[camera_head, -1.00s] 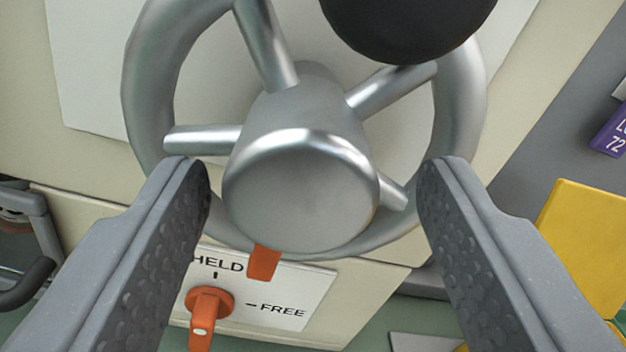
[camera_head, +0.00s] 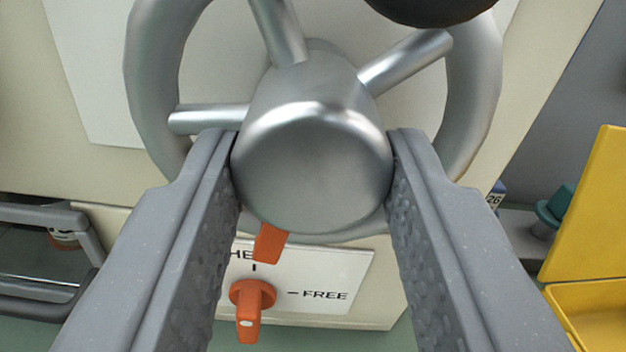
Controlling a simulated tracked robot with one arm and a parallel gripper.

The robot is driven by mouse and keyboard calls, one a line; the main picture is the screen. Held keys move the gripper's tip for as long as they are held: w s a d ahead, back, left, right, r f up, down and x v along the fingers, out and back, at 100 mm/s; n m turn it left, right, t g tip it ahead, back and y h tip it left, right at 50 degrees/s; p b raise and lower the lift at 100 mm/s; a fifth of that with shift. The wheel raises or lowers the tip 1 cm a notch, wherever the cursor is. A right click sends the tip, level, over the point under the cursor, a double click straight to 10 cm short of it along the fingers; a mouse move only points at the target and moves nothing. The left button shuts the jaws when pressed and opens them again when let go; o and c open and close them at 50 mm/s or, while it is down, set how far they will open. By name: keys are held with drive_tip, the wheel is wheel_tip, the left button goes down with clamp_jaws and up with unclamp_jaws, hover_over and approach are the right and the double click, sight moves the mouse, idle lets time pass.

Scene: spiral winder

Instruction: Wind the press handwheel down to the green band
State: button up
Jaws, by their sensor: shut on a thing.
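The silver press handwheel (camera_head: 151,85) fills the upper middle of the view, with spokes running out from a thick round hub (camera_head: 312,165). My gripper (camera_head: 314,160) is shut on the hub, one finger touching each side. A dark round knob (camera_head: 432,8) sits at the wheel's upper right, cut off by the top edge. An orange tab (camera_head: 269,243) shows just below the hub. No green band shows in this view.
Below the wheel a white plate (camera_head: 335,275) reads "FREE", with another word partly hidden by my left finger. An orange lever (camera_head: 250,300) on it points down. A yellow bin (camera_head: 595,230) stands at right, a grey handle (camera_head: 45,240) at left.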

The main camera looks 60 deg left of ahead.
drive_tip(key=m+p, duration=0.2)
drive_tip(key=p, duration=0.1)
drive_tip(key=shift+w+d+r, duration=0.2)
drive_tip(key=shift+r, duration=0.15)
drive_tip(key=m+p, duration=0.1)
drive_tip(key=p, duration=0.2)
drive_tip(key=shift+f+m, duration=0.1)
drive_tip(key=shift+m, duration=0.3)
drive_tip(key=shift+d, duration=0.1)
